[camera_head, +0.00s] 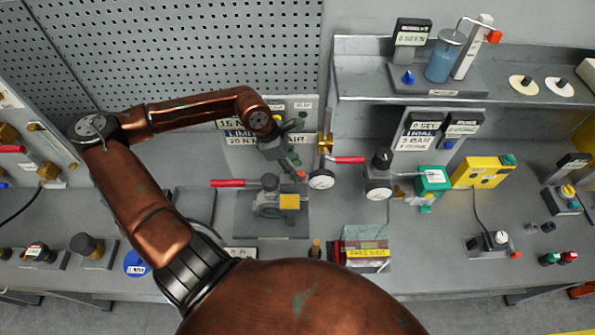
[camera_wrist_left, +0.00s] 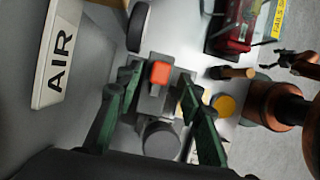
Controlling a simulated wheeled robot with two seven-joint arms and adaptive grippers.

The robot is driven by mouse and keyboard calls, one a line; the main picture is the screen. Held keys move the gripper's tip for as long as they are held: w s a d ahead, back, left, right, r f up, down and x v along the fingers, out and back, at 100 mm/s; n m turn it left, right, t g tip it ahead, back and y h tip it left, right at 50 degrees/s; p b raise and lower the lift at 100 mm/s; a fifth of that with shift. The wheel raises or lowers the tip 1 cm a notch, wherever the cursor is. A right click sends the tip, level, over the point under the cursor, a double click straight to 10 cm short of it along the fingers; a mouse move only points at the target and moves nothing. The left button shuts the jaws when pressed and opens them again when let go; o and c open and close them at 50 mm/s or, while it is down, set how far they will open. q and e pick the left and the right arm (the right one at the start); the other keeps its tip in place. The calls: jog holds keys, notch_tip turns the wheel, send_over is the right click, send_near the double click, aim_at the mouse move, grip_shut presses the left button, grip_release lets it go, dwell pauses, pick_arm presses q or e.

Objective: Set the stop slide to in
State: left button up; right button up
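My left gripper (camera_head: 292,166) reaches down beside the labelled panel in the head view, behind the valve body with the red lever. In the left wrist view its two green fingers (camera_wrist_left: 158,88) stand apart. A small orange block (camera_wrist_left: 160,72) on a grey mount lies between them, with a gap at each side. This is likely the stop slide; its in or out setting cannot be read. In the head view a bit of red-orange (camera_head: 300,174) shows at the fingertips, the rest hidden.
The valve actuator (camera_head: 270,198) with a red lever (camera_head: 227,183) stands just in front. A round gauge (camera_head: 321,179) and brass fitting are close on the right. A red-and-yellow labelled box (camera_head: 366,253) sits at the front. The AIR label (camera_wrist_left: 57,55) shows in the wrist view.

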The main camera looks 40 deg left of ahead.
pick_arm(q)
jog(key=shift+x, duration=0.95)
jog(key=shift+c, duration=0.7)
grip_shut()
